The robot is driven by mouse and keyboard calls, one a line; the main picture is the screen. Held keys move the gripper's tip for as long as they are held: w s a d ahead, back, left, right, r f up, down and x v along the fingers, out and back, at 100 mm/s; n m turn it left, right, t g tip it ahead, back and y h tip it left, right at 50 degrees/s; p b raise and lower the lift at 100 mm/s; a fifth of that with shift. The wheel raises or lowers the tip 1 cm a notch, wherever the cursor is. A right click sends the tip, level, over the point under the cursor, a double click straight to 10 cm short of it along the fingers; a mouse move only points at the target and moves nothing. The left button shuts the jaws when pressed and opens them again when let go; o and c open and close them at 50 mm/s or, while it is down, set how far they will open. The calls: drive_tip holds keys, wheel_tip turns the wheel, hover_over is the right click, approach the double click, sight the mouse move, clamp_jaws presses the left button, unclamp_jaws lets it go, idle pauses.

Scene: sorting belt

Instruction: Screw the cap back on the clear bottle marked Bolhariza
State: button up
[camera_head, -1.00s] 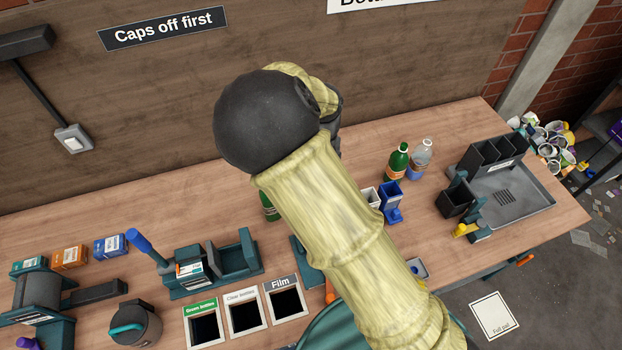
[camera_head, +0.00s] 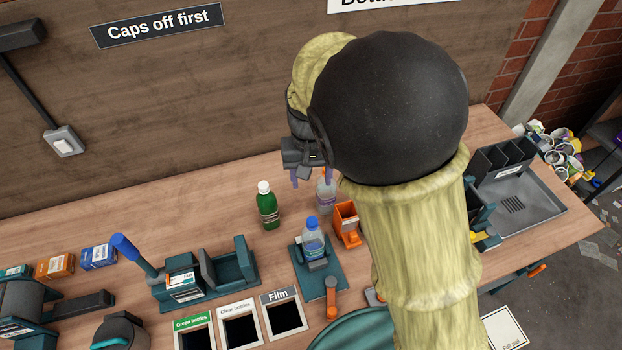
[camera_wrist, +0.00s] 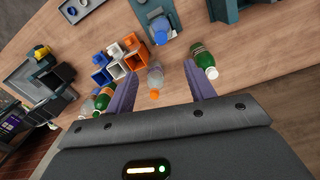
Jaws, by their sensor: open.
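My gripper (camera_head: 309,181) is open above the bench, its purple fingers pointing down. A clear bottle with an orange top (camera_head: 326,194) stands below and between the fingers; in the wrist view this bottle (camera_wrist: 155,79) shows between the open fingers (camera_wrist: 160,75), apparently untouched. Another clear bottle with a blue top (camera_head: 313,243) stands in a teal fixture (camera_head: 323,283); it also shows in the wrist view (camera_wrist: 160,27). The label names are too small to read, so I cannot tell which bottle is marked Bolhariza. I see no clearly loose cap.
A green bottle with a white top (camera_head: 268,209) stands left of my gripper. An orange cup (camera_head: 347,225) stands close to the right; blue (camera_wrist: 103,76) and white (camera_wrist: 115,51) ones are beside it. More bottles (camera_wrist: 103,98) stand farther along. A teal fixture (camera_head: 236,264) is at left.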

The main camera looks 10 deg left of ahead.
sight(313, 222)
idle(0.4)
wheel_tip(313, 222, down, 17)
drive_tip(key=p, duration=0.3)
drive_tip(key=shift+w+d+f+p, duration=0.1)
drive_tip(key=shift+d+f+p, duration=0.1)
drive_tip(key=shift+p, duration=0.1)
drive_tip(key=shift+c, duration=0.2)
drive_tip(key=shift+a, duration=0.1)
drive_tip(key=c, duration=1.1)
drive_tip(key=shift+o, duration=0.2)
drive_tip(key=m+p, duration=0.1)
drive_tip(key=m, duration=0.1)
drive_tip(key=shift+r+m+p, duration=0.1)
drive_tip(key=shift+m+p, duration=0.2)
drive_tip(key=shift+p, duration=0.1)
drive_tip(key=o, duration=1)
drive_tip(key=shift+o, duration=0.2)
